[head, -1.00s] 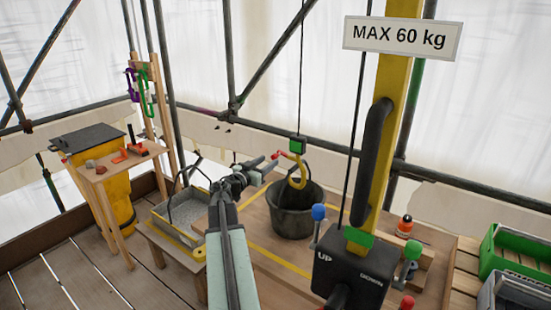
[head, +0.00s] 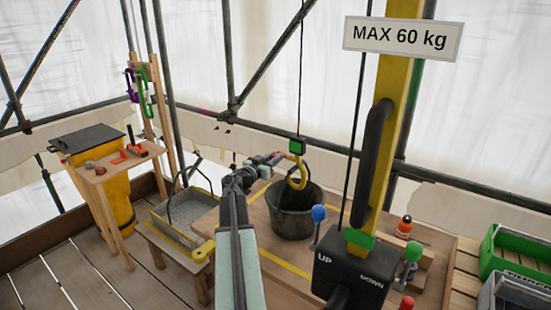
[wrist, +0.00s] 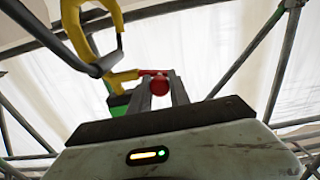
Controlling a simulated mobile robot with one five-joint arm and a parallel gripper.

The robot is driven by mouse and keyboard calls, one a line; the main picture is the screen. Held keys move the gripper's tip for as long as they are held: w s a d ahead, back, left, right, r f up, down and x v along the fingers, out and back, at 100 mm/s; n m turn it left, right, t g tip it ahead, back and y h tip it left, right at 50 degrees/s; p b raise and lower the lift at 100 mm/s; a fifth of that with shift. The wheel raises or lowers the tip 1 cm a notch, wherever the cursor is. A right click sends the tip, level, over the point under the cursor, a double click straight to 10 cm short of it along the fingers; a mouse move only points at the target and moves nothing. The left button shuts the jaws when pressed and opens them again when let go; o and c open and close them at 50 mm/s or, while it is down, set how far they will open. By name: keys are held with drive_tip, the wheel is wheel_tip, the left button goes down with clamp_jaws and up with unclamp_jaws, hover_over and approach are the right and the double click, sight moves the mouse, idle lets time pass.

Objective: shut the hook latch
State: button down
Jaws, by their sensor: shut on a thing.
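The yellow hook (head: 297,174) hangs below a green-and-black block on a cable, over the dark bucket (head: 292,222). In the wrist view the hook (wrist: 80,38) curves at the upper left, with a dark bar close by its tip. The red latch (wrist: 152,72) juts from the hook's yellow body and ends in a red ball (wrist: 159,86). My gripper (wrist: 163,95) is shut on that ball, one finger on each side. In the head view my gripper (head: 277,158) touches the latch beside the hook. I cannot tell whether the bucket's handle sits in the hook.
A yellow hoist post (head: 396,60) with an UP/DOWN control box (head: 350,275) stands right of my arm. A gravel tray (head: 186,212) is at the left. Blue and green knobbed levers stand near the box.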

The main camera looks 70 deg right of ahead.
drive_tip(key=shift+a+f, duration=0.15)
drive_tip(key=shift+a, duration=0.05)
drive_tip(key=shift+w+f+n+b, duration=0.1)
drive_tip(key=shift+f+n+b, duration=0.2)
drive_tip(key=shift+n, duration=0.5)
drive_tip(key=n, duration=0.1)
drive_tip(key=f+n+b, duration=0.1)
drive_tip(key=n, duration=0.1)
drive_tip(key=shift+s+a+f+n+b, duration=0.2)
drive_tip(key=shift+s+f+n+b, duration=0.4)
drive_tip(key=shift+n, duration=2.05)
drive_tip(key=shift+s+a+f+n+b, duration=0.15)
drive_tip(key=shift+s+f+n+b, duration=0.4)
drive_tip(key=shift+n, duration=2.15)
drive_tip(key=shift+s+a+f+n+b, duration=0.2)
drive_tip(key=shift+s+f+n+b, duration=0.4)
drive_tip(key=shift+n, duration=2.05)
drive_tip(key=shift+s+r, duration=0.1)
drive_tip(key=shift+s, duration=0.05)
drive_tip(key=c, duration=1.2)
unclamp_jaws()
